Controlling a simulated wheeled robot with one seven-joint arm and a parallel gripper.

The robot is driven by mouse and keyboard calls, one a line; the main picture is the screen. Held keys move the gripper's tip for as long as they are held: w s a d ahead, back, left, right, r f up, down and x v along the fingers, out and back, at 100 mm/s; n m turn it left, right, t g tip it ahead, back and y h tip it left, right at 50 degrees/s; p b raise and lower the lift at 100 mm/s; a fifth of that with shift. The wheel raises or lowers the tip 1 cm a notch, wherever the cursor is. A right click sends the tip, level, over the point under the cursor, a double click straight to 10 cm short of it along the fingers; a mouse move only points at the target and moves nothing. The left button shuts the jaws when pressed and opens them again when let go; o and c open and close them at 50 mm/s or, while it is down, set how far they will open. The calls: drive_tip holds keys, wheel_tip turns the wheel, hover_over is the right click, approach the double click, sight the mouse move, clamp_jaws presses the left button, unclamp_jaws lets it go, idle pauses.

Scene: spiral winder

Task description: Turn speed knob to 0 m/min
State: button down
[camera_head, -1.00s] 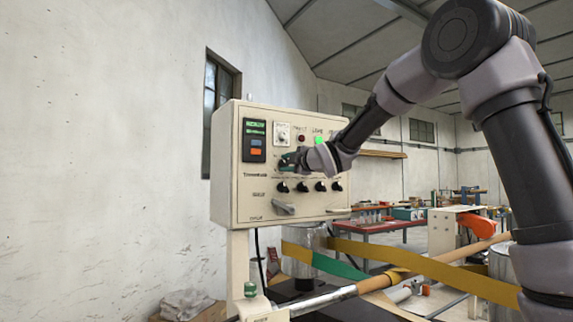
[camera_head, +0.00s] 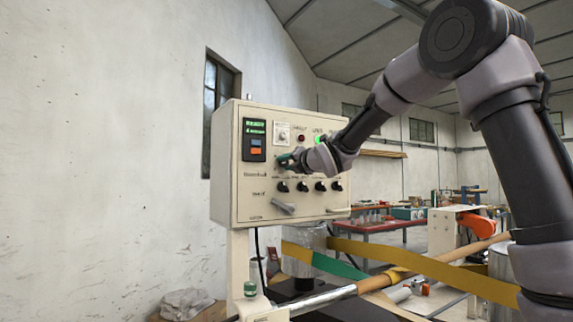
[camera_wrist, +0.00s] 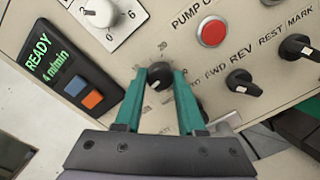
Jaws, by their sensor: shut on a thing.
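The control panel (camera_head: 236,196) stands upright left of centre in the head view. The speed knob (camera_wrist: 160,78) is black and round with a pale pointer mark, ringed by a printed number scale. My gripper (camera_wrist: 160,72) has its teal fingers on both sides of this knob, shut on it; in the head view my gripper (camera_head: 286,161) is against the panel front and hides the knob. The display (camera_wrist: 55,70) shows READY and 4 m/min in green.
A white dial knob (camera_wrist: 100,12), a red button (camera_wrist: 212,32) and black selector knobs (camera_wrist: 240,80) sit close around my gripper. Blue and orange buttons (camera_wrist: 84,92) lie below the display. A lever handle (camera_head: 284,208) sticks out low on the panel.

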drive_tip(key=n, duration=0.3)
drive_tip(key=shift+f+n, duration=0.1)
drive_tip(key=shift+n, duration=2.1)
drive_tip(key=c, duration=0.5)
unclamp_jaws()
